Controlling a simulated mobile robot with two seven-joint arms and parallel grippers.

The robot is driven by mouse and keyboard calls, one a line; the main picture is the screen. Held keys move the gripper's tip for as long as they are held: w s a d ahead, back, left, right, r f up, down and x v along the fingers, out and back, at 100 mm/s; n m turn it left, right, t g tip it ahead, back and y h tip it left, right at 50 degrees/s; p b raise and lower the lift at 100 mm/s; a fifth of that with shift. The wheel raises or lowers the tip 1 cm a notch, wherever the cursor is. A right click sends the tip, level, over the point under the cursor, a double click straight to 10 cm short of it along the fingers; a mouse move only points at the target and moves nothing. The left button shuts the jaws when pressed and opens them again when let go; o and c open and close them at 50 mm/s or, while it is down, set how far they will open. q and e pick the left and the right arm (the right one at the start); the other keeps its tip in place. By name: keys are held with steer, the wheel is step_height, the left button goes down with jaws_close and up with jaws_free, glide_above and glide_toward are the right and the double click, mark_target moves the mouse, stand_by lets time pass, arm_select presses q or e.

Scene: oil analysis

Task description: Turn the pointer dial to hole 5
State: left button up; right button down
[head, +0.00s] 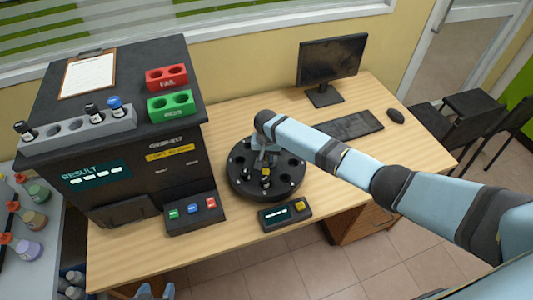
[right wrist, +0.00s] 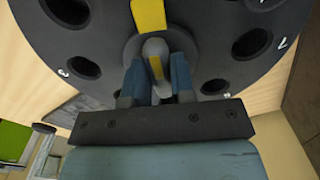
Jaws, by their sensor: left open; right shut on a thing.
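The pointer dial is a round black disc (head: 240,186) with a ring of holes, on the desk right of the analyser. It also fills the top of the right wrist view (right wrist: 215,25), where the numbers 3 and 7 are readable beside holes. A grey knob with a yellow stripe (right wrist: 155,60) stands at its centre, with a yellow mark (right wrist: 148,15) beyond it. My right gripper (right wrist: 155,85) is shut on the knob, one blue finger on each side. It hides part of the dial in the head view (head: 264,160). My left gripper (head: 153,292) is partly visible at the bottom edge, open and away from the dial.
The black analyser (head: 140,165) stands left, with racks and a clipboard on top and a button box (head: 192,208) in front. A small display box (head: 285,213) sits close in front of the dial. A monitor (head: 331,62) and keyboard (head: 348,124) are behind right.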

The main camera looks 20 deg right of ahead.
mark_target(266, 156)
stand_by(0.3)
steer(key=c, duration=1)
jaws_free()
steer(key=shift+o, duration=0.2)
steer(key=shift+r, duration=0.15)
step_height(266, 156, up, 14)
steer(key=shift+f, duration=0.2)
